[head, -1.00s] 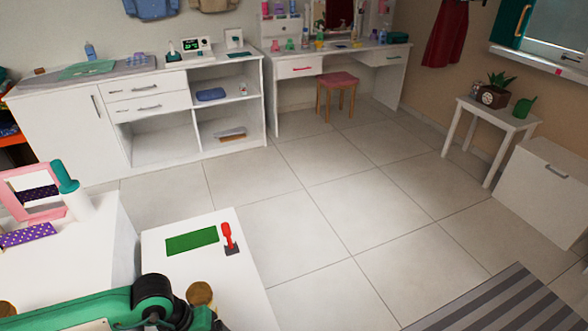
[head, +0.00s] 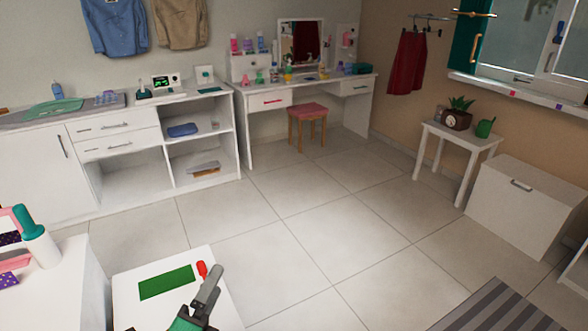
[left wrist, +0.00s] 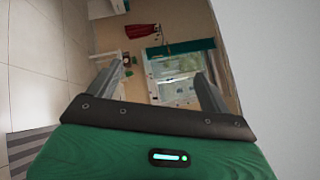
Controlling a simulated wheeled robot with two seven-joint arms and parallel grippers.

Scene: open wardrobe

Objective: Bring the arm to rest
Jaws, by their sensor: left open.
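My left gripper (head: 213,289) is at the bottom of the head view, in front of the white surface with the green pad. It partly covers the foot of a red-handled object there. In the left wrist view its two grey fingers (left wrist: 157,88) stand wide apart with nothing between them. Beyond the fingers I see the window and the side of the room. My right gripper is not in view.
A white unit (head: 215,270) bears a green pad (head: 166,282) and a red-handled object (head: 202,269). A white table (head: 60,285) is left of it. The tiled floor (head: 330,220) ahead is clear. A striped rug (head: 500,308) lies at bottom right.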

